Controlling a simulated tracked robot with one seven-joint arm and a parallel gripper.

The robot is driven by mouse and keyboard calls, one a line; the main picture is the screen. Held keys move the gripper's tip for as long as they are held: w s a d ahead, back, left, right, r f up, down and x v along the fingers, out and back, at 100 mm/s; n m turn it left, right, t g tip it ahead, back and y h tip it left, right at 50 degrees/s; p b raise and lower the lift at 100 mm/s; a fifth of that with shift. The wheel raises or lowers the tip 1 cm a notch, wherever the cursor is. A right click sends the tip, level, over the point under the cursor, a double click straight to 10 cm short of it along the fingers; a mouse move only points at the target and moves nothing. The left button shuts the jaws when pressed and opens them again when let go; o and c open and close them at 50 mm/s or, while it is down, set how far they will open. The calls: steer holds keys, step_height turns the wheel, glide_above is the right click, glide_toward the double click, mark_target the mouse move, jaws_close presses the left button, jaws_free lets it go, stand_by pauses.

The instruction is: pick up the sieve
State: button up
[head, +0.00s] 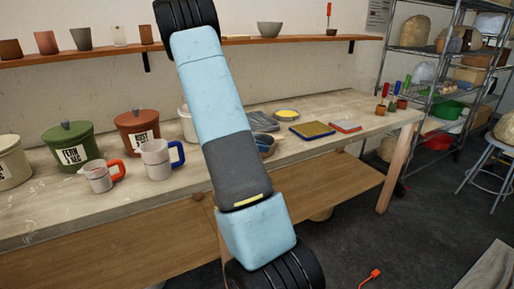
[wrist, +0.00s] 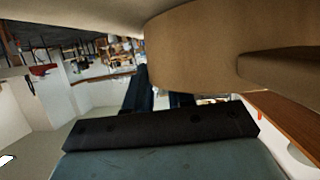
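A large tan round-walled thing with a short bar-like lug on its right side fills the top of the wrist view; I take it to be the sieve (wrist: 200,45). It is very close to the camera, and its mesh is not visible. My gripper (wrist: 160,97) shows as two dark fingers at its lower edge, with the tan wall between them, so it appears shut on the sieve. The contact itself is partly hidden. No support surface shows under the sieve. My gripper and the sieve are not visible in the head view.
The workbench (head: 360,105) holds a green jar (head: 68,147), a brown jar (head: 137,133), two mugs, a yellow-filled dish (head: 286,115) and flat framed pieces. My arm hides part of it. A wall shelf (head: 285,40) holds pots. A metal rack stands at right.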

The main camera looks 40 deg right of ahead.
jaws_close()
stand_by(0.3)
steer(key=shift+r, duration=0.5)
step_height(320, 180, up, 3)
steer(key=shift+s+a+f, duration=0.15)
steer(key=s+a+r, duration=0.8)
steer(key=s+r, duration=0.1)
steer(key=s, duration=0.2)
steer(key=shift+r, duration=0.15)
